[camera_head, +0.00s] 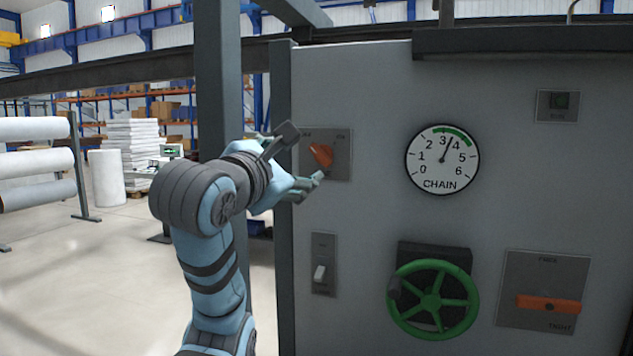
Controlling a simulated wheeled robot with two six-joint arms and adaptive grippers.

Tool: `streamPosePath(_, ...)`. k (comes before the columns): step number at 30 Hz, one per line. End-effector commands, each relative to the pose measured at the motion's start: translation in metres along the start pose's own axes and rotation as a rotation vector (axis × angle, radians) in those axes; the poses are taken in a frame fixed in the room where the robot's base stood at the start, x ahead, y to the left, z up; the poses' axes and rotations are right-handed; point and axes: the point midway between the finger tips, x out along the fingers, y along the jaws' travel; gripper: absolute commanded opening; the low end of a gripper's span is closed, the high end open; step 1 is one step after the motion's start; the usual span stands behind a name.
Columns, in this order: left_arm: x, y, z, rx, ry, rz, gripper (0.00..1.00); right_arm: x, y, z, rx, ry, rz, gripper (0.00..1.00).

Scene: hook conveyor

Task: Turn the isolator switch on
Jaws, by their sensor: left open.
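The isolator switch is an orange rotary knob (321,155) on a grey plate (341,166) at the upper left of the panel. The knob sits tilted. Small lettering shows at the plate's top left and top right, too small to read surely. My left gripper (306,156) is open, its fingers above and below the knob at its left side. I cannot tell whether either finger touches the knob. My right gripper is not in view.
A dark post (219,70) stands left of the panel, beside my arm.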

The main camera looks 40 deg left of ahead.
Motion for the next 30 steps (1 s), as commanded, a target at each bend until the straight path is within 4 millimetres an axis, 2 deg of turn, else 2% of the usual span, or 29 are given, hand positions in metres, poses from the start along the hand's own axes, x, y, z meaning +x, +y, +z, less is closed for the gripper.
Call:
streamPosePath(1, 0.003, -0.012, -0.010, -0.003, -0.005, -0.004, 0.67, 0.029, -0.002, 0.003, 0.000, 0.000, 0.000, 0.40)
streamPosePath(5, 0.008, -0.017, -0.005, 0.022, -0.010, -0.021, 0.67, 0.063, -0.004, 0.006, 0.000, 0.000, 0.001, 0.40)
streamPosePath(6, 0.026, -0.010, 0.000, 0.025, 0.002, -0.024, 0.67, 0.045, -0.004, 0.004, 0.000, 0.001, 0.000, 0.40)
streamPosePath(7, 0.036, -0.008, 0.001, 0.026, 0.003, -0.024, 0.67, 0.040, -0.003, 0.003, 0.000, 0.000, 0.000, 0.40)
streamPosePath(12, 0.087, -0.006, 0.005, 0.025, 0.000, -0.021, 0.67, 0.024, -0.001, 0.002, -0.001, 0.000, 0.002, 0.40)
streamPosePath(15, 0.107, -0.006, 0.005, 0.024, -0.001, -0.020, 0.67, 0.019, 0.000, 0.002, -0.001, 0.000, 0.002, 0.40)
streamPosePath(21, 0.124, -0.008, 0.004, 0.025, -0.004, -0.018, 0.67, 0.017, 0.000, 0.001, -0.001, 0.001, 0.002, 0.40)
streamPosePath(28, 0.125, -0.009, 0.003, 0.025, -0.005, -0.017, 0.67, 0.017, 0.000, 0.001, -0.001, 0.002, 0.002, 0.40)
streamPosePath(30, 0.125, -0.008, 0.003, 0.025, -0.004, -0.017, 0.55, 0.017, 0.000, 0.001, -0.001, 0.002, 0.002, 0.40)
